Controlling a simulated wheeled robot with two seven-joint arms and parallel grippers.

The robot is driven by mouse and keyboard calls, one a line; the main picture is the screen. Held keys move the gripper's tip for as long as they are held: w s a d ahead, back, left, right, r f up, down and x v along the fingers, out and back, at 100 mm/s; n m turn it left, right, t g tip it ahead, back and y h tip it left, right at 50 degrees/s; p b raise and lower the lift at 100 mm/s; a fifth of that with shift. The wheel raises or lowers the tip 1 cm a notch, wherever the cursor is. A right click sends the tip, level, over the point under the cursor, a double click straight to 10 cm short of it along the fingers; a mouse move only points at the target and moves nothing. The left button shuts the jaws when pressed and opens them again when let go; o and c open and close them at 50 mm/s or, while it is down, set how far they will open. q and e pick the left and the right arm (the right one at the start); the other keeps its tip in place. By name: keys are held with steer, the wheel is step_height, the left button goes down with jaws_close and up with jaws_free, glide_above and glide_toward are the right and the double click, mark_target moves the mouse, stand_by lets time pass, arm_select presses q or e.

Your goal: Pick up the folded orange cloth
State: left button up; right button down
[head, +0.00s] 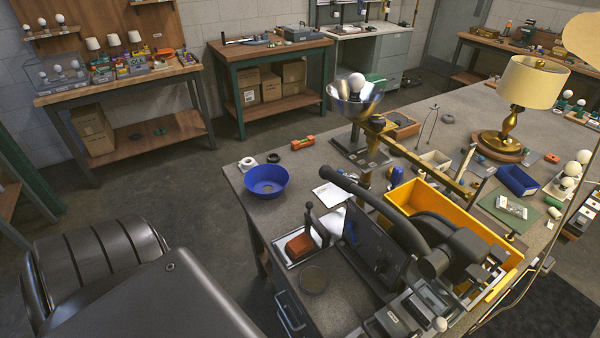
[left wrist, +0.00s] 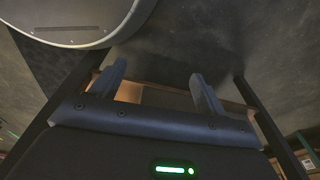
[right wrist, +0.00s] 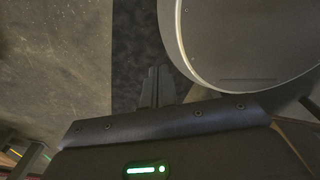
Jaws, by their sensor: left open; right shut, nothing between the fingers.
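A small rust-orange block-like item (head: 300,246), which looks like the folded orange cloth, lies in a shallow pale tray (head: 292,262) near the workbench's left edge in the head view. At this size I cannot make out its folds. My left gripper (left wrist: 157,78) is open and empty in the left wrist view, with dark floor and a wooden surface behind it. My right gripper (right wrist: 157,75) is shut and empty in the right wrist view, over dark floor. Neither gripper shows in the head view, and the cloth shows in neither wrist view.
A brass lamp (head: 511,125) is farther back. Open floor lies left of the bench.

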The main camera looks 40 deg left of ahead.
arm_select(q)
steer(key=w+d+r+m+t+p, duration=0.1)
steer(key=w+r, duration=0.3)
steer(key=r, duration=0.8)
steer(key=w+r+t+p, duration=0.1)
steer(key=w+r, duration=0.4)
steer(key=r, duration=0.8)
steer(key=w+d+r+m+t+p, duration=0.1)
steer(key=w+r, duration=0.3)
steer(key=r, duration=0.8)
steer(key=w+d+r+m+t+h, duration=0.3)
steer(key=w+d+r+m+t, duration=0.15)
steer(key=w+r+m, duration=0.75)
steer(key=m+g+y, duration=0.2)
steer(key=m+g, duration=0.3)
steer(key=m, duration=1.7)
glide_toward(299, 242)
steer(key=shift+d+x, duration=0.2)
steer(key=shift+x, duration=4.35)
steer(key=shift+a+t, duration=0.1)
steer(key=shift+t, duration=0.15)
arm_select(e)
steer(key=w+r, duration=0.2)
steer(key=r, duration=0.1)
steer(key=shift+w+d+r, duration=0.15)
steer(key=shift+w+r, duration=0.05)
steer(key=shift+r, duration=0.1)
